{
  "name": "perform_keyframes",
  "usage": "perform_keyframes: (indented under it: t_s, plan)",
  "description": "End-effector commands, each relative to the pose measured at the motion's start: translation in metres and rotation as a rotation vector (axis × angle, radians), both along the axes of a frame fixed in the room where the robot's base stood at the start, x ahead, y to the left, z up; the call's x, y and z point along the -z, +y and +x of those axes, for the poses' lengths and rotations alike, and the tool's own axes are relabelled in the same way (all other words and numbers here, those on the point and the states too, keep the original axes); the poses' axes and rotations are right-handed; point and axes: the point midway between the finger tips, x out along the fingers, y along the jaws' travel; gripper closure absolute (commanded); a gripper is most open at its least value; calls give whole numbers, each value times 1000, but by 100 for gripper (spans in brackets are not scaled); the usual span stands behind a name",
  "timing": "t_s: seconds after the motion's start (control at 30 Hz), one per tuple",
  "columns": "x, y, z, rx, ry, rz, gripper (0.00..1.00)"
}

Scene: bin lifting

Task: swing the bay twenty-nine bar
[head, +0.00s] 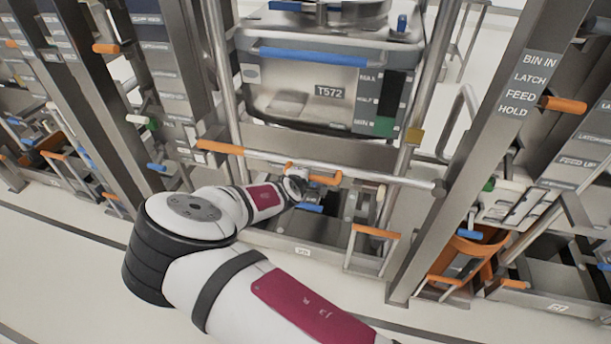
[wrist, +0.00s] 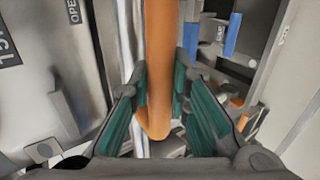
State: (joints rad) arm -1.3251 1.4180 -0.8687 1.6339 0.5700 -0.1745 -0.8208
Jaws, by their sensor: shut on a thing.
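My gripper (wrist: 160,82) is shut on an orange bar (wrist: 160,45), with one green-padded finger on each side. In the head view my gripper (head: 298,183) is at the front of the middle bay, by a short orange piece (head: 325,179). Its fingers are too small to make out there. A long metal bar (head: 350,174) with an orange left end (head: 220,147) crosses the bay front just above my gripper, roughly level. A grey bin (head: 300,95) marked T572 sits above that bar. The number plate (head: 302,250) at the bay's foot is too small to read surely.
A post (head: 500,100) labelled BIN IN, LATCH, FEED, HOLD stands at the right, with an orange handle (head: 563,104). An orange bin (head: 465,255) is low in the right bay. An orange-topped frame (head: 375,231) stands right of my gripper. The pale floor (head: 70,260) in front is clear.

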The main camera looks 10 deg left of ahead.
Motion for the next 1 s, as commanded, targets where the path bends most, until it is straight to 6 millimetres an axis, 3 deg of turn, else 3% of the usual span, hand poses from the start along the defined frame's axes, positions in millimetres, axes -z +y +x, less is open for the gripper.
perform_keyframes:
  t_s: [0.1,0.13,0.17,0.73,1.0]
  plan:
    - [9,-3,-3,2,14,-10,100]
    - [10,-3,-3,1,15,-11,76]
    - [10,-3,-3,2,15,-11,74]
    - [5,-1,-4,0,10,-5,74]
    - [-18,2,-36,-1,9,-4,74]
